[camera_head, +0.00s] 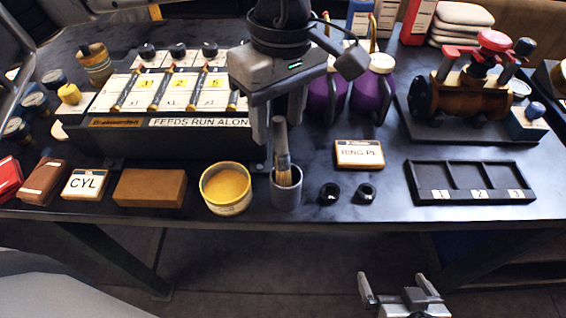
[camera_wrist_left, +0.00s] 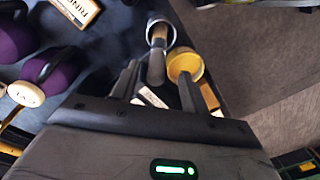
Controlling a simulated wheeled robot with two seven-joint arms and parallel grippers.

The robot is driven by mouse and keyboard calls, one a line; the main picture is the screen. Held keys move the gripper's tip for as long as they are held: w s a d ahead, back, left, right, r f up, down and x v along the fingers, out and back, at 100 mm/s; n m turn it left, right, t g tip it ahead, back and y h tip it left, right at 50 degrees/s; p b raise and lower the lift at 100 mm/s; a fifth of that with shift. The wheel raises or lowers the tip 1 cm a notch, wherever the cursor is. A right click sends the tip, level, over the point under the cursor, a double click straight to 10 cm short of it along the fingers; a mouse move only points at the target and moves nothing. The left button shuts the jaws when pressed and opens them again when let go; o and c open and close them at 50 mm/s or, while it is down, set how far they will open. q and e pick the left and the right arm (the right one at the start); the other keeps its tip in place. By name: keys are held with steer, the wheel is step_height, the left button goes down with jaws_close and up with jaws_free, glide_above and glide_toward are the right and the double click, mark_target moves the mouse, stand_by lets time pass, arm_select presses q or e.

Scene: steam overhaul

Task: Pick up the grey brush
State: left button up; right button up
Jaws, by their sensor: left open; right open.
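The grey brush (camera_head: 281,140) stands nearly upright, bristles down, in a small grey cup (camera_head: 286,194) near the table's front edge. Its handle points up at my left gripper (camera_head: 279,132), which is open and comes down from above. In the left wrist view the brush handle (camera_wrist_left: 156,70) appears between the two spread fingers of the left gripper (camera_wrist_left: 156,88), with no clear contact. The cup's rim (camera_wrist_left: 150,22) also shows there. My right gripper (camera_head: 403,284) is open and empty, low in front of the table, away from the brush.
A yellow-filled round tin (camera_head: 226,188) stands just left of the cup. Two black rings (camera_head: 331,193) and a RING PL box (camera_head: 359,154) are to its right. Purple cans (camera_head: 371,98) stand behind, and a numbered black tray (camera_head: 470,182) lies further right.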

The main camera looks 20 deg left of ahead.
mark_target(280, 148)
arm_select(q)
steer(key=shift+d+f+p, duration=0.1)
steer(key=shift+f+p, duration=0.65)
steer(key=shift+f, duration=2.4)
jaws_close()
